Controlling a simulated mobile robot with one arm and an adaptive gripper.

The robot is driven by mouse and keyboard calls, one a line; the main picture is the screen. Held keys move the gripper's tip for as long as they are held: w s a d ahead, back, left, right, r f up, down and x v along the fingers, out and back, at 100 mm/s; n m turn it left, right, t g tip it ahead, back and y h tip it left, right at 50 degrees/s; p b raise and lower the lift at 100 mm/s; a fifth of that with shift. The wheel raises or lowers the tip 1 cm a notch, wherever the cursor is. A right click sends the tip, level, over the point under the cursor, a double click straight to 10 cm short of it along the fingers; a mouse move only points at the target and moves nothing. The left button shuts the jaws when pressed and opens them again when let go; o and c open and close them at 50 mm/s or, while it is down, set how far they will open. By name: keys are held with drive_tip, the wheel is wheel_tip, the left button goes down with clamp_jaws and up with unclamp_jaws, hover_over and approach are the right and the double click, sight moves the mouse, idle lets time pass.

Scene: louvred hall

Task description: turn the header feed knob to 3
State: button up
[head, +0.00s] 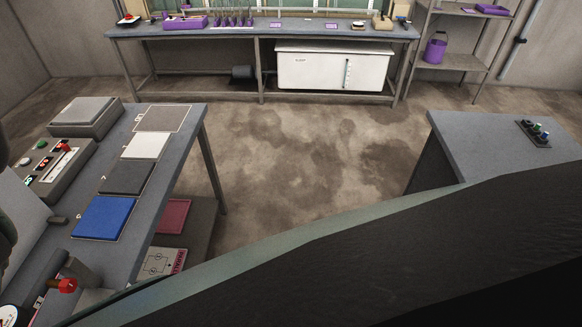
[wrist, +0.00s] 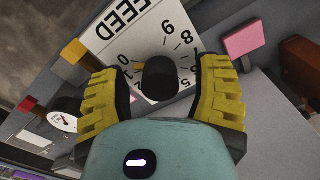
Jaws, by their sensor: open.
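The black feed knob (wrist: 160,78) stands on a white dial plate (wrist: 128,25) marked FEED in the wrist view. An orange mark shows at the knob's left edge, close to the 0. Several other digits run along the plate above and to the right of the knob; some are hidden, and I cannot make out a 3. My gripper (wrist: 160,82) is open, with one yellow ribbed finger on each side of the knob. Gaps show between the fingers and the knob, so I see no grip on it. I cannot make out the knob in the head view.
Beside the plate are a pink block (wrist: 245,38), a yellow block (wrist: 75,51) and a round gauge (wrist: 63,122). In the head view, a bench (head: 62,252) with a blue mat (head: 104,218) stands at left. Another table (head: 480,148) stands at right, with open floor (head: 310,150) between.

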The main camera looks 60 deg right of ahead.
clamp_jaws()
idle(0.6)
